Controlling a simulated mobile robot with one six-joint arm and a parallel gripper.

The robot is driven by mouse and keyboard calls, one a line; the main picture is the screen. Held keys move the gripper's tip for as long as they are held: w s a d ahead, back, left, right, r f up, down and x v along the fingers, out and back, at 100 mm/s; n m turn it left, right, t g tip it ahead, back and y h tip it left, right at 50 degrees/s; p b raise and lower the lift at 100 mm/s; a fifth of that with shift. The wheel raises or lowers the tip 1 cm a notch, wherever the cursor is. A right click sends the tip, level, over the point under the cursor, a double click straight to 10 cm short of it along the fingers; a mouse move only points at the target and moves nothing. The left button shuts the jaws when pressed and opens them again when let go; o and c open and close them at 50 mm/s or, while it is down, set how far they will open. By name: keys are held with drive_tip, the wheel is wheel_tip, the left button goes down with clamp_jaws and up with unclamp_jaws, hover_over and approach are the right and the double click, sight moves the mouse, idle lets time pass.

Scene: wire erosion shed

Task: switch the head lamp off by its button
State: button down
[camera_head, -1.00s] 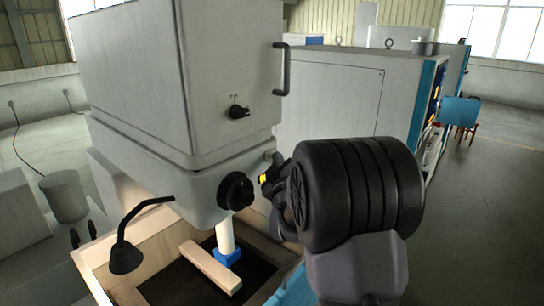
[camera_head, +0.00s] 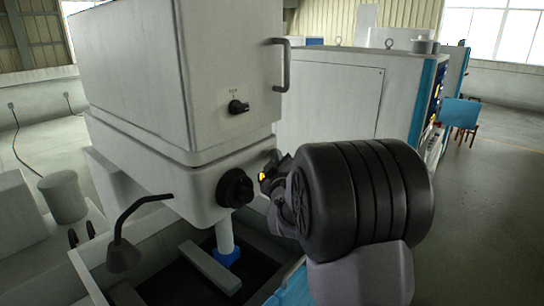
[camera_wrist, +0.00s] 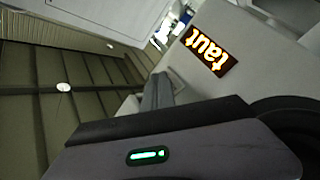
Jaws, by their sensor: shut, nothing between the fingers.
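The head lamp (camera_head: 123,255) is a black shade on a bent arm at the lower left, over the work tank. No glow shows from it, and the tank below is dim. The grey machine head (camera_head: 205,190) carries a large black knob (camera_head: 236,188). My gripper (camera_head: 272,163) is at the right side of this head, right of the knob. Its fingers (camera_wrist: 158,92) show shut and empty in the wrist view, close to the pale housing. I cannot make out the lamp button; it is likely hidden by my gripper.
A lit orange display reading "taut" (camera_wrist: 211,51) is on the housing near my fingers. A small rotary switch (camera_head: 238,107) and a bar handle (camera_head: 284,65) are above. Open floor (camera_head: 490,210) is at the right.

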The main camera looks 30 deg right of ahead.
drive_tip(key=shift+s, duration=0.2)
drive_tip(key=s+b, duration=0.1)
drive_tip(key=s, duration=0.1)
drive_tip(key=s+d+b, duration=0.2)
drive_tip(key=s, duration=0.1)
drive_tip(key=shift+s, duration=0.3)
